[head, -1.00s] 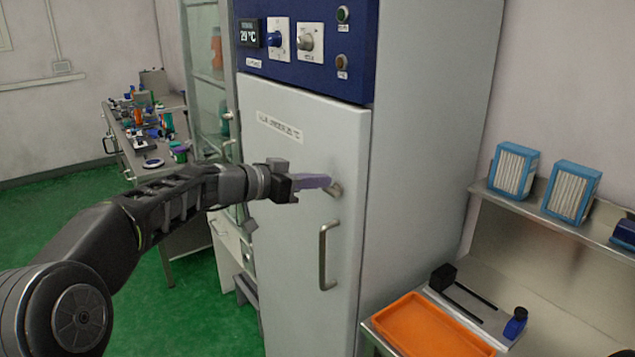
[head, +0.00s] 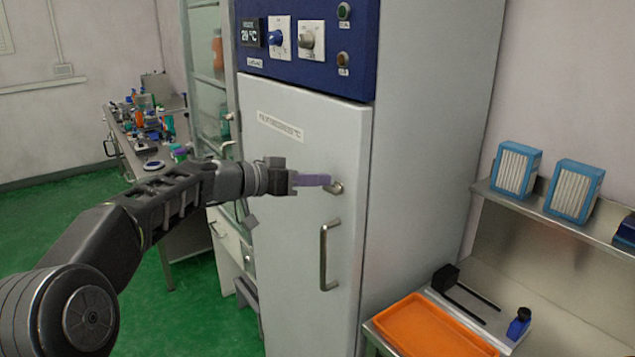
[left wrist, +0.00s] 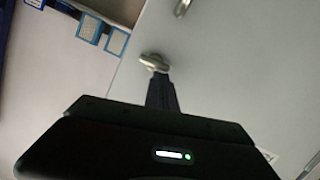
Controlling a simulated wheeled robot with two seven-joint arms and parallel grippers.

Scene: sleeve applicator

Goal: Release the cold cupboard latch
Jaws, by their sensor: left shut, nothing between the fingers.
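The cold cupboard (head: 295,200) is a tall white cabinet with a blue control panel on top; its door looks closed. The latch (head: 336,188) is a small metal knob near the door's right edge, above the vertical bar handle (head: 324,257). My left gripper (head: 328,180) is shut and empty, its purple-grey fingers pointing right with the tips at the latch. In the left wrist view the latch (left wrist: 153,61) sits just beyond the fingertips; I cannot tell whether they touch. My right gripper is not in view.
An orange tray (head: 383,323) stands on a steel bench at the lower right, with blue-framed filters (head: 516,170) on the shelf above. A cluttered bench (head: 125,150) and a glass-fronted cabinet (head: 206,80) stand to the left. Green floor is open at the left.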

